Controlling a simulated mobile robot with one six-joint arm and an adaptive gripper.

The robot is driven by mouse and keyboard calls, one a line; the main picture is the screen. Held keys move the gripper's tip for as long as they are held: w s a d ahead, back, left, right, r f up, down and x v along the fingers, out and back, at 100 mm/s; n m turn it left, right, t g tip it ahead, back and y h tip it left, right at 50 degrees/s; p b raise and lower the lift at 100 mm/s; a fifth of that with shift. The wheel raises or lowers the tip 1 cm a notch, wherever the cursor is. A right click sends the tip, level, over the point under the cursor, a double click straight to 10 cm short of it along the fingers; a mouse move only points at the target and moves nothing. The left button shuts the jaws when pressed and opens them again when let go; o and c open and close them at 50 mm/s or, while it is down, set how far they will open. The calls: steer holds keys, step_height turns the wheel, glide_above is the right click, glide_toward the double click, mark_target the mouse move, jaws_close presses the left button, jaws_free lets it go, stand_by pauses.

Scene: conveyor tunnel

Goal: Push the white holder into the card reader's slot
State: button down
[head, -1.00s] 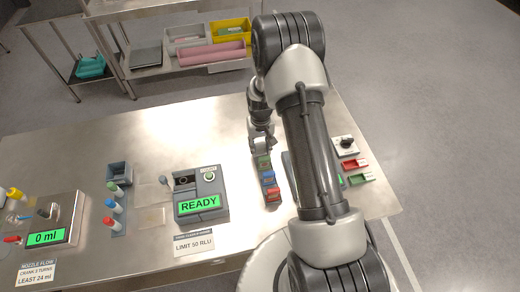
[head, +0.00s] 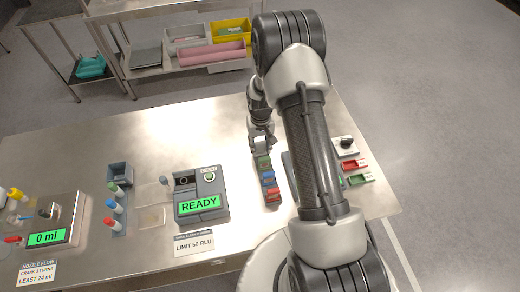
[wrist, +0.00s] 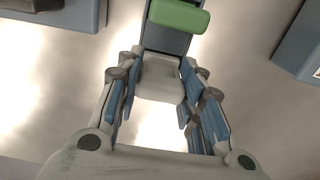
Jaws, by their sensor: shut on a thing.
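In the wrist view the white holder (wrist: 160,80) is the pale block between my fingertips, and my gripper (wrist: 158,82) is shut on it. Its far end meets a dark grey body (wrist: 168,40) that carries a green block (wrist: 180,15). I cannot tell how deep the holder sits there. In the head view my gripper (head: 262,143) is low over the table, at the far end of a narrow grey unit with green (head: 263,161), blue (head: 268,178) and red (head: 273,195) blocks. No part is clearly marked as the card reader.
A grey device reading READY (head: 200,204) stands left of the narrow unit. Right of my arm are a white box with a black knob (head: 345,146), a red piece (head: 354,163) and a green piece (head: 361,179). My arm hides some table. Free table (head: 215,130) lies left of my gripper.

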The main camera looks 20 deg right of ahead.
mark_target(260, 143)
steer(key=shift+r+p, duration=0.5)
steer(key=shift+r, duration=0.65)
steer(key=shift+r, duration=0.1)
steer(key=shift+r, duration=0.45)
